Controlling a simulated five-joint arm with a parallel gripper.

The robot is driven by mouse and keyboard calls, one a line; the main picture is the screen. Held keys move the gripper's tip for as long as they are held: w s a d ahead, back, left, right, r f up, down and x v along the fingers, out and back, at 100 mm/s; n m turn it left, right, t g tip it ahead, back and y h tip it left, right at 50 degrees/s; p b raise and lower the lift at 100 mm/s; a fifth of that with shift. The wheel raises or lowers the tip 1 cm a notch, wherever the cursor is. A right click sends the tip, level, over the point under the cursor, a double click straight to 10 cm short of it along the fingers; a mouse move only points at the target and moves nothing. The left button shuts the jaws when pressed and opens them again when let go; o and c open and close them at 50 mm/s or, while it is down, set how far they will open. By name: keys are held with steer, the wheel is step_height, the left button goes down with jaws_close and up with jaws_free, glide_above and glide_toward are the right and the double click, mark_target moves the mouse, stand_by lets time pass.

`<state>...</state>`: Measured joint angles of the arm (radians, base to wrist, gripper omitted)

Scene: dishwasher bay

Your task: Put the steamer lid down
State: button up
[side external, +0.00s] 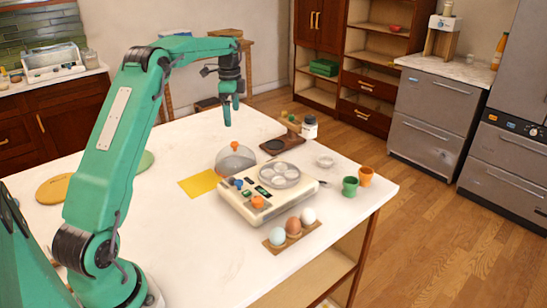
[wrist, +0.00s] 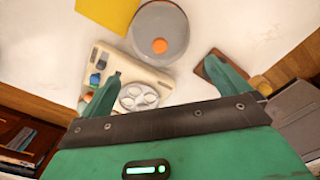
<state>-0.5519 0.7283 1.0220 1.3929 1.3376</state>
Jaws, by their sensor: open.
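The steamer lid (side external: 236,158) is a clear grey dome with an orange knob. It rests on the white table beside the cream steamer base (side external: 270,206), partly over or against the yellow cloth's edge. In the wrist view the lid (wrist: 160,34) shows from above with its orange knob, next to the base (wrist: 118,66). The base has a round tray with several egg hollows and small knobs on its panel. My gripper (side external: 229,110) is raised above the table, behind the lid and clear of it. Its two fingers are apart and empty in the wrist view (wrist: 165,85).
The yellow cloth (side external: 200,183) lies left of the lid. Several eggs sit in a wooden holder (side external: 292,235) in front of the base. Green (side external: 350,187) and orange (side external: 366,176) cups stand at the right. A dark wooden board (side external: 277,145) lies behind, near a jar (side external: 310,128).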

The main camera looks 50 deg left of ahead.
steer(key=s+d+r+n+t, duration=0.1)
steer(key=s+d+r, duration=0.25)
steer(key=d, duration=0.25)
steer(key=s+d+r+n+t, duration=0.1)
steer(key=s+d+r+n, duration=0.2)
steer(key=d, duration=0.4)
steer(key=s+d+r, duration=0.3)
steer(key=d+r, duration=0.2)
steer(key=d, duration=0.1)
steer(key=s+d+f+n+t, duration=0.1)
steer(key=s+d+f+n, duration=0.1)
steer(key=s+d, duration=0.4)
steer(key=s+d+f+n+t, duration=0.2)
steer(key=s+d, duration=0.3)
steer(key=s, duration=0.7)
steer(key=shift+d+f+n+t, duration=0.3)
steer(key=shift+d+f+n, duration=0.15)
steer(key=shift+f, duration=0.4)
